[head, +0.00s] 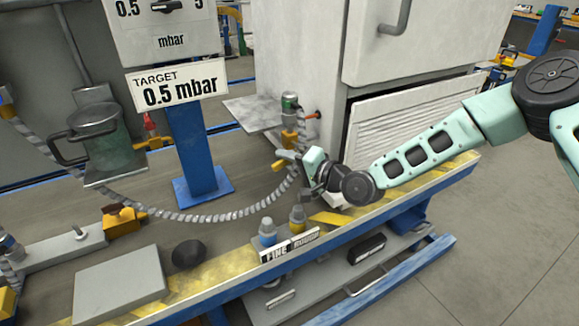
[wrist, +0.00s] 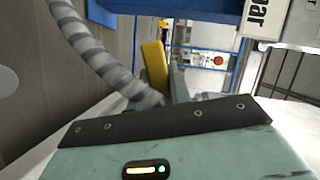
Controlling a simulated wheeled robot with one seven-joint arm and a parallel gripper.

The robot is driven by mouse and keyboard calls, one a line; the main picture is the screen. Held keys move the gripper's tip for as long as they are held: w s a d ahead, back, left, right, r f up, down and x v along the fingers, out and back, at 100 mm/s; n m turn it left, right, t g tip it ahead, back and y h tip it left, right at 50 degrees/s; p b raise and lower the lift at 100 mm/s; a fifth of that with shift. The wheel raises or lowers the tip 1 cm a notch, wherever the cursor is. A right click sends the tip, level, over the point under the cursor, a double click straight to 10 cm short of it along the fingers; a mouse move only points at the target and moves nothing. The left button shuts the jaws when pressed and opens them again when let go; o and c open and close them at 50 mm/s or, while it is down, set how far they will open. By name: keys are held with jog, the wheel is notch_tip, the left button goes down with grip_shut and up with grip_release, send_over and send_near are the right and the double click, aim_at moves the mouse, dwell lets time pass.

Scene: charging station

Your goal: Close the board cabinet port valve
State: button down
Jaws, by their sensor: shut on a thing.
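The board cabinet port (head: 290,103) is a small upright fitting with a green band, in front of the grey cabinet in the head view. Yellow-orange valve parts (head: 289,137) sit below it. My gripper (head: 286,156) is just below these parts, at the upper end of the ribbed grey hose. It is shut on a yellow handle-like piece, which shows upright in the wrist view (wrist: 154,68) beside a grey finger. The exact grip is small in the head view and partly hidden in the wrist view by my gripper's own body.
The ribbed hose (head: 215,214) hangs in a curve across the bench and passes close to my gripper in the wrist view (wrist: 90,50). A blue post (head: 197,150) carries the 0.5 mbar sign (head: 178,89). Two small fittings (head: 267,233) stand near the bench's front edge.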

jog(key=shift+r+m+t+y+b, duration=0.25)
jog(key=shift+m+b, duration=0.2)
jog(key=shift+m, duration=0.35)
jog(key=shift+r+m+t+y+b, duration=0.15)
jog(key=shift+r+m+y+b, duration=0.25)
jog(key=shift+m, duration=0.4)
jog(key=c, duration=1.3)
grip_release()
jog(key=shift+s, duration=0.1)
jog(key=p+v, duration=0.1)
jog(key=v, duration=1.6)
jog(key=shift+s+d, duration=0.1)
jog(key=shift+d, duration=0.05)
